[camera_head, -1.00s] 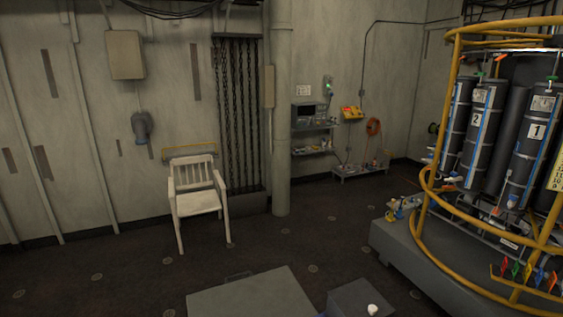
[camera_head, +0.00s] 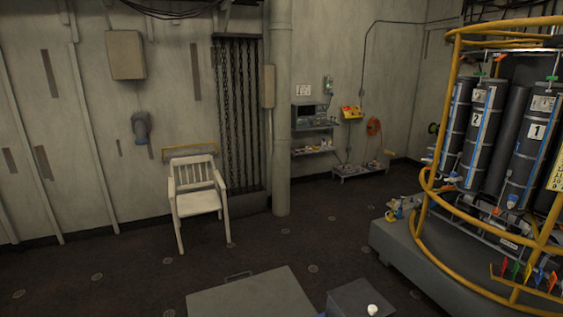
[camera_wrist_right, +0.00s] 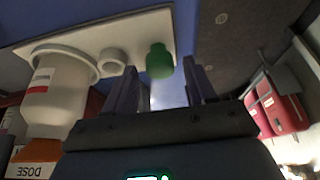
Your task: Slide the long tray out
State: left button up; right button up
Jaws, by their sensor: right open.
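No tray can be made out for certain. The right wrist view shows a long white plate (camera_wrist_right: 92,52) at the upper left, perhaps part of it. On the plate are a white bottle (camera_wrist_right: 55,100) with a label, a white ring (camera_wrist_right: 112,61) and a green cap-like piece (camera_wrist_right: 159,62). My right gripper (camera_wrist_right: 160,73) is open, its two dark fingers pointing toward the plate. The green piece appears between the fingertips; I cannot tell whether they touch it. The head view shows neither gripper.
The wrist view also shows an orange "DOSE" label (camera_wrist_right: 32,170) and red containers (camera_wrist_right: 272,109). In the head view are a white chair (camera_head: 197,203), a caged bottle rosette (camera_head: 500,130), wall shelves (camera_head: 314,127) and a grey box (camera_head: 250,297). Open floor lies between them.

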jog(key=shift+r+p, duration=3.05)
jog(key=shift+r, duration=0.35)
